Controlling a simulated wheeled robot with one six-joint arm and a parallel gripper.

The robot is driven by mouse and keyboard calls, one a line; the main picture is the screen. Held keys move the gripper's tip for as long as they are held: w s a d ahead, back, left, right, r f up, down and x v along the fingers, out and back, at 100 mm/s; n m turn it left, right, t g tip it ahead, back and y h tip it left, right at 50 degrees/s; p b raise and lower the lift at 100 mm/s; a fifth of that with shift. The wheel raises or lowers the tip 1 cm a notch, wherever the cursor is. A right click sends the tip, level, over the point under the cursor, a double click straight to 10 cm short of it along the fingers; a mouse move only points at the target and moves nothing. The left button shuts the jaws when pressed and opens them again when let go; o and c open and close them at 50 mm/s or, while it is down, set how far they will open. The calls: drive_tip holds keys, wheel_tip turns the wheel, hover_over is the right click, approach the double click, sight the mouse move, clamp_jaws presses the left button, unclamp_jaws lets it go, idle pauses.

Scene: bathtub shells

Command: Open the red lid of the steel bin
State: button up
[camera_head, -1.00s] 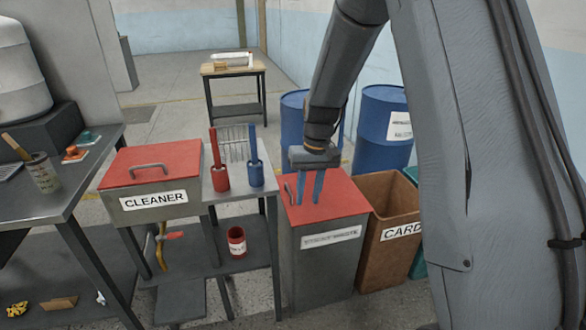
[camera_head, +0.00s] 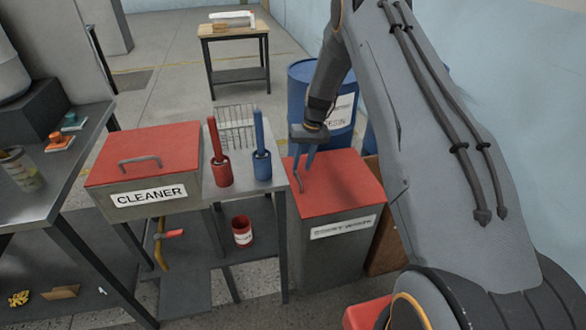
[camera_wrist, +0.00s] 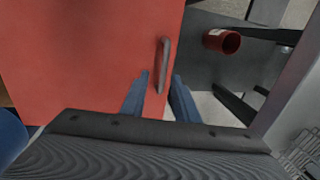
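The grey steel bin (camera_head: 330,248) stands right of the centre table, with a hard-to-read label on its front. Its flat red lid (camera_head: 345,190) is down, and also fills the left of the wrist view (camera_wrist: 75,60). The lid's grey handle (camera_wrist: 165,55) is near its left edge; in the head view it (camera_head: 300,181) is partly hard to see against the fingers. My gripper (camera_head: 303,163) points down over this handle. In the wrist view its two blue fingers (camera_wrist: 161,76) are apart, one on each side of the handle's near end. I cannot tell whether they touch it.
A second box marked CLEANER (camera_head: 150,198), also with a red lid, stands to the left. A side table holds red (camera_head: 219,168) and blue (camera_head: 262,165) brush holders and a wire rack (camera_head: 237,125). Blue drums (camera_head: 310,85) stand behind; a brown bin (camera_head: 385,255) is at right.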

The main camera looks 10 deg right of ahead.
sight(297, 174)
drive_tip(key=shift+a+f, duration=0.3)
drive_tip(key=shift+f, duration=0.45)
drive_tip(key=shift+a+f, duration=0.3)
drive_tip(key=shift+f, duration=0.4)
drive_tip(key=shift+c, duration=0.3)
clamp_jaws()
